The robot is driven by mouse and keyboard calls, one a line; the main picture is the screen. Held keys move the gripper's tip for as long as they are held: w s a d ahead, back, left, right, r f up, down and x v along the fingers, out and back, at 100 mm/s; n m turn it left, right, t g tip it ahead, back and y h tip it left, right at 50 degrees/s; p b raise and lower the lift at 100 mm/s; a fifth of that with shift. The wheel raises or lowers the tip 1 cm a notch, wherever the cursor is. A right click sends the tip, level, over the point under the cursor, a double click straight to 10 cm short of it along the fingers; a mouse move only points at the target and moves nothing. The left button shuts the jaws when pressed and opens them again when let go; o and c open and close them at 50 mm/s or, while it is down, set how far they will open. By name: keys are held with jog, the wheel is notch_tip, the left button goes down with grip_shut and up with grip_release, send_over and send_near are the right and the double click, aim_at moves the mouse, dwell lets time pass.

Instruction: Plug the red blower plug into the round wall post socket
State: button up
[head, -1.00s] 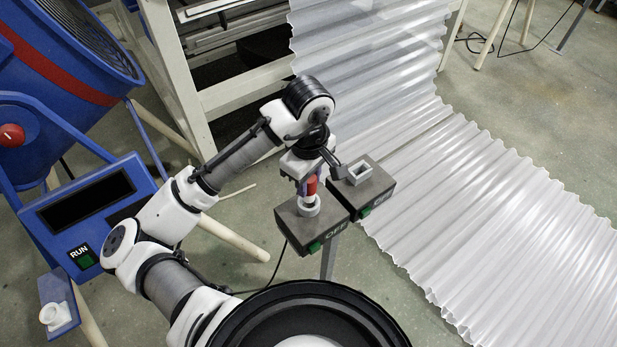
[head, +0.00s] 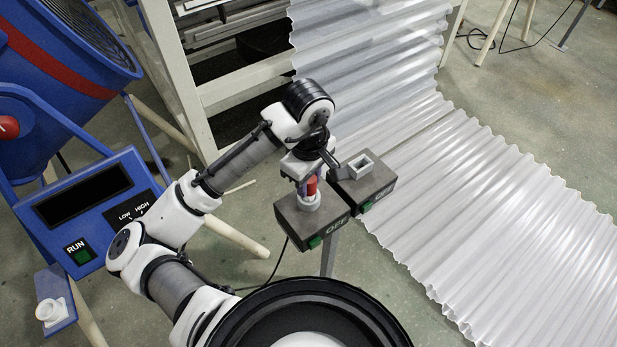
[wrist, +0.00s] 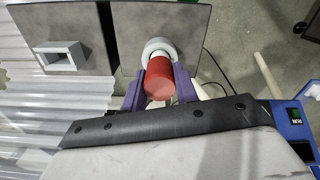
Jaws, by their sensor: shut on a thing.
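The red plug (head: 312,186) is upright between the fingers of my gripper (head: 308,178), directly over the round white socket (head: 309,203) on the near grey box. Its lower end meets the socket ring in the head view; how deep it sits is hidden. In the wrist view my gripper (wrist: 160,88) has its purple fingers on both sides of the red plug (wrist: 168,82), shut on it. The round socket's pale ring (wrist: 157,48) shows just beyond the plug, lined up with it.
A second grey box (head: 372,190) with a square socket (head: 361,165) stands right beside. The blue blower (head: 62,60) and its RUN panel (head: 95,215) are at left, with another white round socket (head: 48,311) below. Corrugated sheet (head: 500,215) covers the right.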

jog(key=shift+f+b, duration=0.35)
jog(key=shift+f, duration=0.35)
jog(key=o, duration=1.1)
jog(key=shift+c, duration=0.2)
notch_tip(320, 180, up, 14)
jog(key=shift+p, duration=0.3)
